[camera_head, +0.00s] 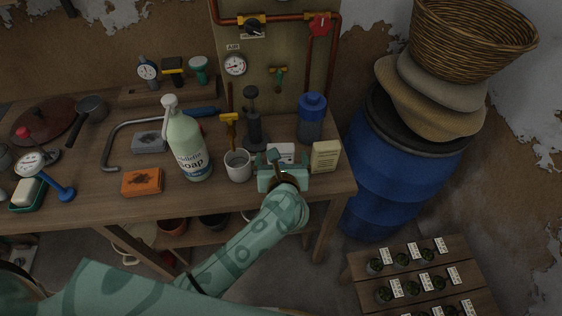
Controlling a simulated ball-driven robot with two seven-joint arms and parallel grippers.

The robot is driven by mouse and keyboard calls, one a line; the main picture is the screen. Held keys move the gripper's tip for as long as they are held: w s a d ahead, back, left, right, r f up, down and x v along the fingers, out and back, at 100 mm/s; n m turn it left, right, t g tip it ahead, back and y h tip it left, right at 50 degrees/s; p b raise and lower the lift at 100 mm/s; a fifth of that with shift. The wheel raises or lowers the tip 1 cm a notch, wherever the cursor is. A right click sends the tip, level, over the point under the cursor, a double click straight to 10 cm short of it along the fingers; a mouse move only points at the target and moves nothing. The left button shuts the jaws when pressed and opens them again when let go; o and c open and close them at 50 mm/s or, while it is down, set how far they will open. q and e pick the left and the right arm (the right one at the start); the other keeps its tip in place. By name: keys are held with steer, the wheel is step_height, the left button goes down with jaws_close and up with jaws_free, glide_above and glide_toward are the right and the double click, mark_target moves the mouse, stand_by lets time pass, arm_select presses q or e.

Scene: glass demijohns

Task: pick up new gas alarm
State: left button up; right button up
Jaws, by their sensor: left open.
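A small white box-shaped item (283,149) lies on the workbench just beyond my left gripper (281,160); my gripper hides its near part. A cream upright box (325,157) with small print stands just right of the gripper. I cannot tell for sure which of the two is the new gas alarm. My left gripper is open at the front right of the bench, its fingers pointing away toward the white item. I cannot tell whether they touch it. My right gripper is not in view.
A white mug (238,165) stands close left of the gripper, with a soap bottle (188,147) farther left. A blue-capped jar (312,118) and a dark upright tool (253,122) stand behind. A blue barrel (400,185) stands right of the workbench (90,192).

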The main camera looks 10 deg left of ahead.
mark_target(281, 153)
arm_select(q)
steer(key=b+x, duration=0.2)
steer(key=x, duration=0.2)
steer(key=shift+w+f, duration=0.15)
steer(key=shift+f, duration=0.05)
steer(key=shift+w+a+b, duration=0.2)
steer(key=shift+w+b, duration=0.1)
steer(key=shift+w, duration=0.15)
steer(key=shift+s, duration=0.1)
steer(key=shift+c, duration=0.3)
steer(key=c, duration=1.1)
